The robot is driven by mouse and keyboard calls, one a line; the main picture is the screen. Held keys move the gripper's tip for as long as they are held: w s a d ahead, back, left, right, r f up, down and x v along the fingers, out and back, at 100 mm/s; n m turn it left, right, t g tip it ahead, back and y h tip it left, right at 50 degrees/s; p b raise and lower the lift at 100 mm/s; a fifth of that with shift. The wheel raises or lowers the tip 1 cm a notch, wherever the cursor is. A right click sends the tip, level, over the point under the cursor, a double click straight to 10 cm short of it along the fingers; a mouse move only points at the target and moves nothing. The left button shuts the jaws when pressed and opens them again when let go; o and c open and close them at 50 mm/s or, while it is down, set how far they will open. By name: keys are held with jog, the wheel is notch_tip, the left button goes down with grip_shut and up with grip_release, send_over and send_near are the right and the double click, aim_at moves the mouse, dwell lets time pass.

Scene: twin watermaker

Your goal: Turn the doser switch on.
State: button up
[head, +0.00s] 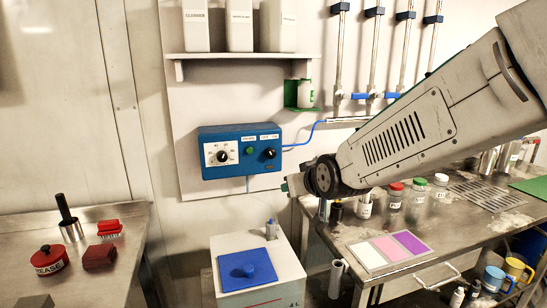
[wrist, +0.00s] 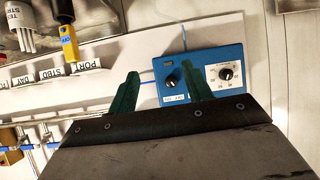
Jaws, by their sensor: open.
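The blue doser box (head: 240,152) is on the wall panel in the head view. It has a white-faced dial (head: 222,155) at left, a small green round part (head: 250,150) and a black switch knob (head: 269,153) at right. In the wrist view the box (wrist: 205,62) appears turned over, with the knob (wrist: 172,81) between my green fingers, closer to the right one. My gripper (wrist: 160,88) is open and empty; it also shows in the head view (head: 288,187), below and right of the box. The right finger hides part of the box. The knob's setting is too small to tell.
A shelf (head: 240,55) with white containers is above the box. A steel bench (head: 420,235) with jars is at right; a blue tube (head: 305,135) runs from the box. The wall around the box is mostly clear.

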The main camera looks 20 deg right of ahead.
aim_at(272, 154)
jog(key=w+t, duration=0.2)
jog(key=w, duration=0.3)
jog(key=w+a+r+t, duration=0.1)
jog(key=w+t, duration=0.1)
jog(key=w, duration=0.4)
jog(key=w+t, duration=0.2)
jog(key=w, duration=0.4)
jog(key=shift+w+a+r, duration=0.1)
jog(key=shift+a+r, duration=0.05)
jog(key=shift+r, duration=0.05)
jog(key=c, duration=1)
